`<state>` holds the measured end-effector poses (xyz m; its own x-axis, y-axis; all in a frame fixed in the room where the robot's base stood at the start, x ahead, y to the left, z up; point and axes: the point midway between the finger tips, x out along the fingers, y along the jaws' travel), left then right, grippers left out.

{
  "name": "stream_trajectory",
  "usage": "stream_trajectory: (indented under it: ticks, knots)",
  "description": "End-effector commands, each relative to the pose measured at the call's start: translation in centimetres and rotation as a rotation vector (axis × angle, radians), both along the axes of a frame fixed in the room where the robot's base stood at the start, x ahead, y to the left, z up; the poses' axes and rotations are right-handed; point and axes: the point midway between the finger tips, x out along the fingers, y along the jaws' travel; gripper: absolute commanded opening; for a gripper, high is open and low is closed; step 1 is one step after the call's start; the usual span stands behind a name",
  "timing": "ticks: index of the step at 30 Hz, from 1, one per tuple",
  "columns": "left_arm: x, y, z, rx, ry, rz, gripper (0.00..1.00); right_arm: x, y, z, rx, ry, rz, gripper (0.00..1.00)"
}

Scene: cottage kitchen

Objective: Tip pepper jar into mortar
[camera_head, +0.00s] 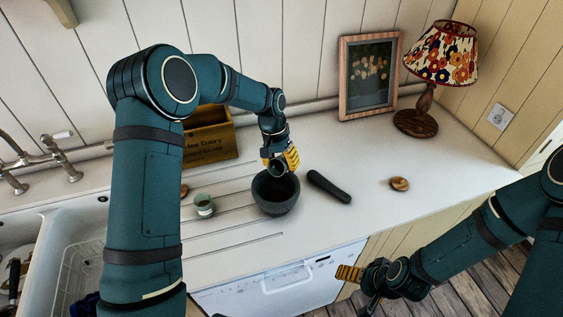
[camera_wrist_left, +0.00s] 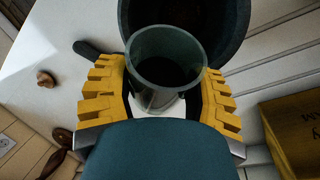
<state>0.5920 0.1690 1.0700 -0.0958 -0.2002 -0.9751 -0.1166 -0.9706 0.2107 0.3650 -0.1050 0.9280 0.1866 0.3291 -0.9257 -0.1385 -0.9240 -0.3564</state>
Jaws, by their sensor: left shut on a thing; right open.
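My left gripper (camera_head: 281,163) is shut on a clear glass jar (camera_wrist_left: 163,72), held at the back rim of the dark stone mortar (camera_head: 276,197). In the left wrist view the jar sits between the yellow fingers of my left gripper (camera_wrist_left: 164,95), with the mortar (camera_wrist_left: 232,22) behind it. The jar looks tilted; I cannot tell how much pepper is in it. The mortar's inside is dark, so its contents cannot be made out. My right gripper (camera_head: 360,287) is open and empty, low in front of the counter.
A dark pestle (camera_head: 328,187) lies right of the mortar. Another small glass jar (camera_head: 204,205) stands left of the mortar. A wooden box (camera_head: 209,143), picture frame (camera_head: 369,75) and lamp (camera_head: 430,90) stand at the back. The sink (camera_head: 60,212) is left.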

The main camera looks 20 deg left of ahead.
Motion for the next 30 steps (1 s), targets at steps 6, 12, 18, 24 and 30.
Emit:
stream_trajectory:
  ticks: [6,12,18,24,30]
  knots:
    - [0.0,0.0,0.0,0.0,-0.002,0.0,0.16,0.0,0.0,0.0,0.0,0.0,0.0,0.91]
    - [0.0,0.0,0.3,0.0,-0.003,0.0,0.16,0.0,0.0,0.0,0.0,0.0,0.0,0.91]
    - [0.1,0.0,2.5,-0.001,-0.006,0.0,0.16,0.0,0.0,0.2,0.0,0.0,0.0,0.91]
    - [0.0,0.0,4.1,-0.001,-0.004,0.0,0.16,0.0,0.0,0.1,0.0,0.0,0.0,0.91]
    - [0.0,0.0,4.1,0.0,-0.003,0.0,0.16,0.0,0.0,0.1,0.0,0.0,0.0,0.91]
